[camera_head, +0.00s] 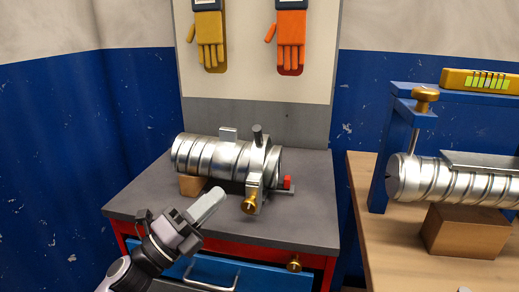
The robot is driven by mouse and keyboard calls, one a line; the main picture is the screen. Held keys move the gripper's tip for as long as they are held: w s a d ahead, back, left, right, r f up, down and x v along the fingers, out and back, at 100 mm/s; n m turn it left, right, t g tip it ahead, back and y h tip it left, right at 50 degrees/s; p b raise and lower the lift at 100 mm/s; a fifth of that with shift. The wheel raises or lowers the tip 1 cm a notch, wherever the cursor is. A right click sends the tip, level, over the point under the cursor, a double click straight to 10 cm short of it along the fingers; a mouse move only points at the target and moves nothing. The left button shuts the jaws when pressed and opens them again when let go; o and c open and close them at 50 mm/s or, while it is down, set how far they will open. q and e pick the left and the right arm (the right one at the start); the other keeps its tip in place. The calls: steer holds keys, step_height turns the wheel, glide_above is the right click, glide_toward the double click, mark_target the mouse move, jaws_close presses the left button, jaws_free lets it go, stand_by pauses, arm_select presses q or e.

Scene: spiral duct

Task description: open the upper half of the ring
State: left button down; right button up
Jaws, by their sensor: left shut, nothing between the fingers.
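A silver spiral duct (212,157) lies on the grey top of a cabinet. A metal ring (263,163) stands around it near its right end. The ring's upper half carries a dark upright handle (257,135) and looks seated on the duct. A brass knob (249,204) is at the ring's lower front, and a small red piece (287,183) is at its right. My left gripper (217,196) is shut and empty, in front of the duct, left of the brass knob and apart from the ring. My right gripper is not in view.
A wooden block (192,185) supports the duct's left end. A blue drawer (245,271) is below the cabinet top. At right, a wooden table (375,245) holds a blue frame (399,135) and another duct (432,182). Gloves hang on the back board.

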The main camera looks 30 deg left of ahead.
mark_target(250, 176)
arm_select(q)
steer(key=p+x, duration=0.1)
steer(key=x, duration=0.3)
steer(key=p+x, duration=0.2)
steer(key=x, duration=0.3)
steer(key=shift+d+r, duration=0.1)
steer(key=shift+r, duration=0.25)
steer(key=w, duration=0.1)
steer(key=w+a+r, duration=0.1)
steer(key=shift+w+r+p, duration=0.25)
steer(key=shift+w+p, duration=0.15)
steer(key=shift+w+a+r, duration=0.2)
steer(key=shift+w+a, duration=0.05)
steer(key=shift+w, duration=0.2)
steer(key=shift+r, duration=0.1)
